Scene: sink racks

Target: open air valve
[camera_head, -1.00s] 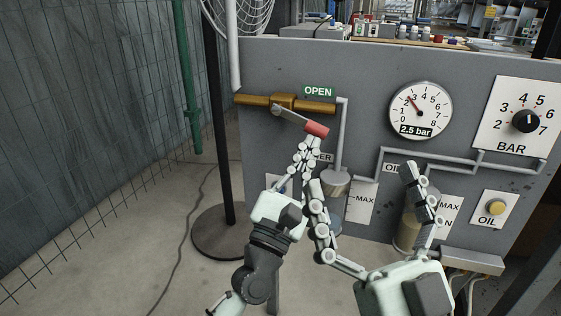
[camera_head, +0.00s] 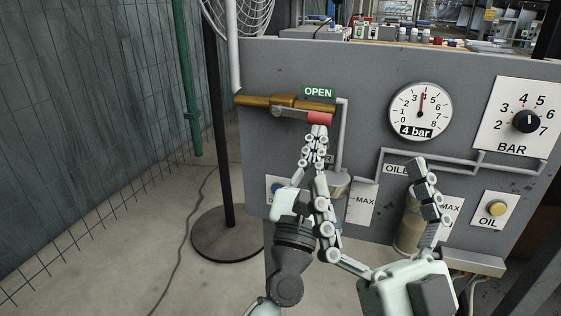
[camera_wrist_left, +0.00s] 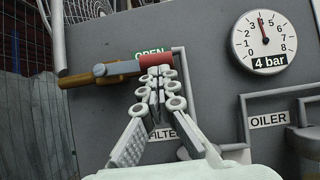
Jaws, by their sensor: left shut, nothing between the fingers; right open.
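The air valve is a brass pipe body (camera_head: 258,101) on the grey panel, under a green OPEN label (camera_head: 318,92). Its grey lever with a red handle end (camera_head: 319,118) now lies nearly along the pipe, just below the label. My left gripper (camera_head: 318,131) is shut, with its fingertips at the underside of the red handle and nothing between them. In the left wrist view the shut fingertips (camera_wrist_left: 155,72) overlap the red handle (camera_wrist_left: 156,60). My right gripper (camera_head: 370,172) is open and empty, low in front of the panel. The pressure gauge (camera_head: 421,111) reads 4 bar.
A BAR dial with a black knob (camera_head: 525,121) and a yellow OIL button (camera_head: 497,208) are on the right of the panel. Grey pipes run along its middle. A black post (camera_head: 223,150) on a round base stands at the left.

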